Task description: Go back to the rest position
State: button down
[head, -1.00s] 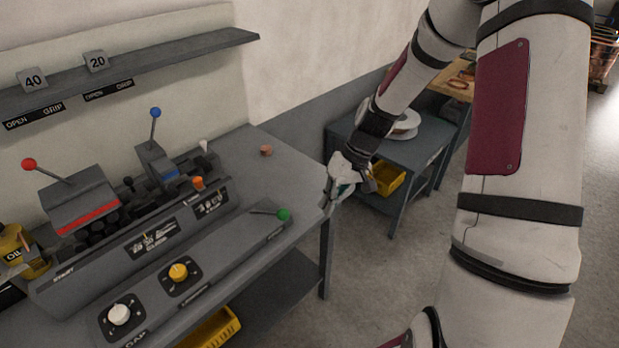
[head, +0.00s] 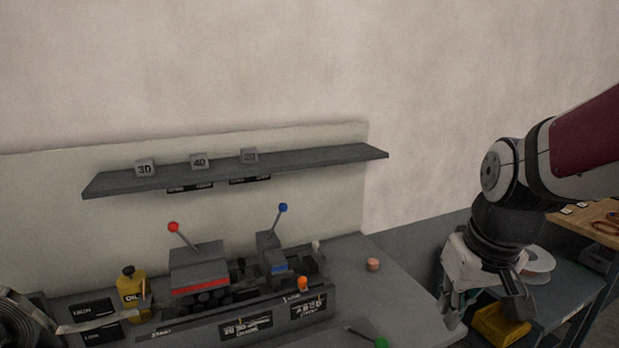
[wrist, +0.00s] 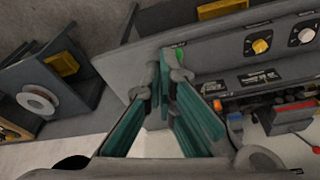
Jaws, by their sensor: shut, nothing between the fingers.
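My gripper (head: 452,318) hangs at the right of the head view, pointing down beside the right end of the workbench (head: 405,275). In the wrist view my gripper (wrist: 163,78) shows its teal finger pads brought together at the tips, with nothing between them. It appears apart from the bench and the machine. The machine on the bench has a red-knobbed lever (head: 173,228), a blue-knobbed lever (head: 283,208) and a green-knobbed lever (head: 381,343).
A shelf (head: 330,158) with number blocks runs along the wall. A yellow oil can (head: 131,290) stands left of the machine. A small copper-coloured piece (head: 373,265) lies on the bench.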

jog(key=s+a+r+t, duration=0.2)
jog(key=s+r, duration=0.4)
jog(key=s, duration=0.4)
jog(key=shift+s+a+r+m+t, duration=0.25)
jog(key=shift+r+m+t, duration=0.15)
jog(key=shift+t, duration=0.1)
